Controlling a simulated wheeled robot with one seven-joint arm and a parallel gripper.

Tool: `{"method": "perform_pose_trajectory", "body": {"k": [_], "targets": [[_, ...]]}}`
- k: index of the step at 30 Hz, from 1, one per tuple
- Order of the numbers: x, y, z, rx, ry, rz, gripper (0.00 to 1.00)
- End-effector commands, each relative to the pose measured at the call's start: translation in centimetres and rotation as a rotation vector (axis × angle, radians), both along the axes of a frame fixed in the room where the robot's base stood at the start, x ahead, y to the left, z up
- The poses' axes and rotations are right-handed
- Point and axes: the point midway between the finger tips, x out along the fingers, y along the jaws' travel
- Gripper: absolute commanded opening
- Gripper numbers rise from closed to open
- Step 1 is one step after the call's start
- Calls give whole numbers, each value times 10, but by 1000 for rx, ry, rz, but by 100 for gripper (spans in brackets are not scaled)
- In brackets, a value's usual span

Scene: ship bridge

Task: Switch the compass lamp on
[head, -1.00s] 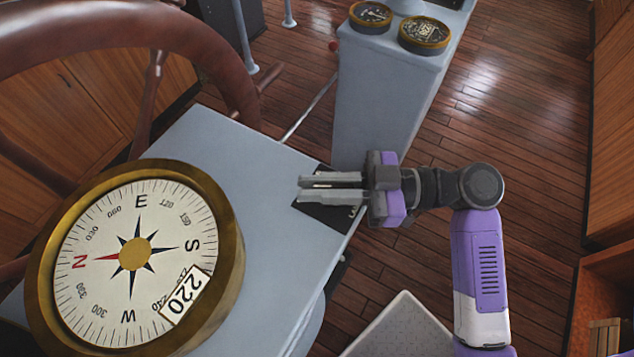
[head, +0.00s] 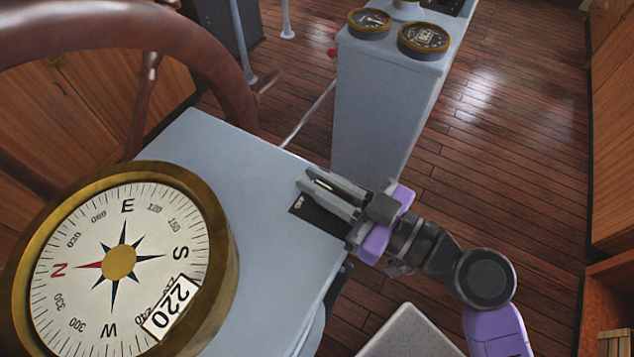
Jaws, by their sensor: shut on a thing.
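The compass (head: 119,262), with a brass rim and white dial, sits on the grey binnacle top (head: 225,165) at the lower left. A small black plate (head: 318,222) with a white marking lies near the right edge of that top. My gripper (head: 318,188) is over this plate, its two grey fingers pointing left and close together. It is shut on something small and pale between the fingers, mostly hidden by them. I cannot make out a lamp or whether it is lit.
A wooden ship's wheel (head: 165,45) stands at the upper left. A grey console (head: 385,100) with two brass-rimmed gauges (head: 424,38) stands behind my gripper. A pale box-like surface (head: 410,332) is at the bottom. Wooden floor is clear at the right.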

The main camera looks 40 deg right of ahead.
Motion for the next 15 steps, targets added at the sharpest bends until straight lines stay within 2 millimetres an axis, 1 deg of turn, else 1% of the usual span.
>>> {"method": "perform_pose_trajectory", "body": {"k": [6,15], "targets": [[0,-2,1,2,7,-185,0],[0,-8,2,1,5,-372,0]]}}
